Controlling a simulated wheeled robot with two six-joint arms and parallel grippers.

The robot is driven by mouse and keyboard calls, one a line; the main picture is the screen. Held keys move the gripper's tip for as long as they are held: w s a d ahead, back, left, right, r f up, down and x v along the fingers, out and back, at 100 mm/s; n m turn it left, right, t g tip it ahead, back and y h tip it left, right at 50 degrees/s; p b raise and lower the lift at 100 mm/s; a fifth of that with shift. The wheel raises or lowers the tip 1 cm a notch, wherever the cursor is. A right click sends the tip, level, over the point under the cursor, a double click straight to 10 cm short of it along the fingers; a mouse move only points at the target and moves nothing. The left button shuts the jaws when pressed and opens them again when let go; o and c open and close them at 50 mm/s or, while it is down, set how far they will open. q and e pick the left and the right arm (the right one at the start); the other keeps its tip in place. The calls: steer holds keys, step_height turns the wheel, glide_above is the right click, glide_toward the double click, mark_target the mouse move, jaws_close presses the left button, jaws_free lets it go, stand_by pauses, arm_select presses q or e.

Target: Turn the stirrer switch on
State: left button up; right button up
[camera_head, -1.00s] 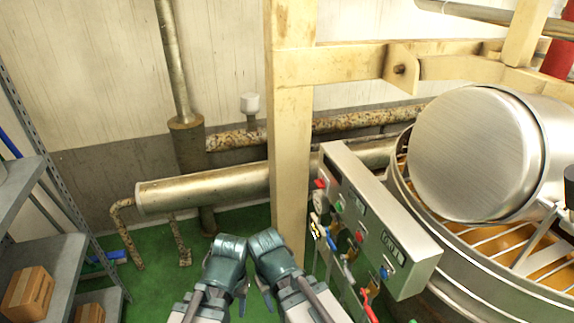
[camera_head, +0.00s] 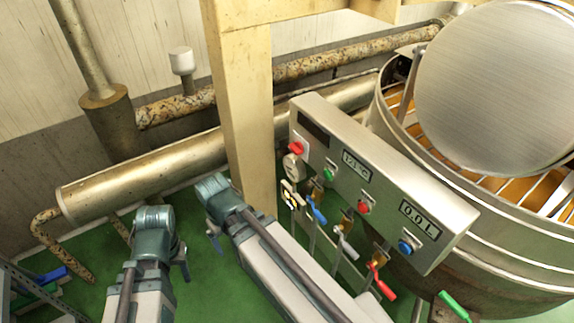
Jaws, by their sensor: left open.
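A grey control panel (camera_head: 380,180) tilts in front of the kettle (camera_head: 490,255). It carries a red knob (camera_head: 296,148) at its upper left end, a green button (camera_head: 329,175), a red button (camera_head: 363,207) and a blue button (camera_head: 405,247), plus small displays. I cannot read which control is the stirrer switch. My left gripper (camera_head: 181,268) is at lower left, below its teal wrist, open and apart from the panel. My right gripper (camera_head: 214,242) is mostly hidden under its wrist, left of the panel, so its jaws are unclear. Neither touches the panel.
Several valves with coloured handles, including blue (camera_head: 316,211) and red (camera_head: 382,284), hang below the panel. A wooden post (camera_head: 243,110) stands left of it. A metal pipe (camera_head: 140,172) runs behind.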

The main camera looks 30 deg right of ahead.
steer(key=w+d+f+h+b, duration=0.1)
steer(key=w+d+f+b, duration=0.2)
steer(key=d+f+b, duration=0.5)
steer(key=n+t+h, duration=0.1)
steer(key=n+h, duration=1.5)
steer(key=n, duration=0.1)
glide_toward(292, 150)
arm_select(q)
step_height(292, 150, down, 11)
steer(key=shift+b, duration=0.3)
arm_select(e)
steer(key=d, duration=0.9)
steer(key=shift+w+d+f, duration=0.1)
steer(key=shift+w+d, duration=0.1)
steer(key=shift+w, duration=0.05)
steer(key=c, duration=1.4)
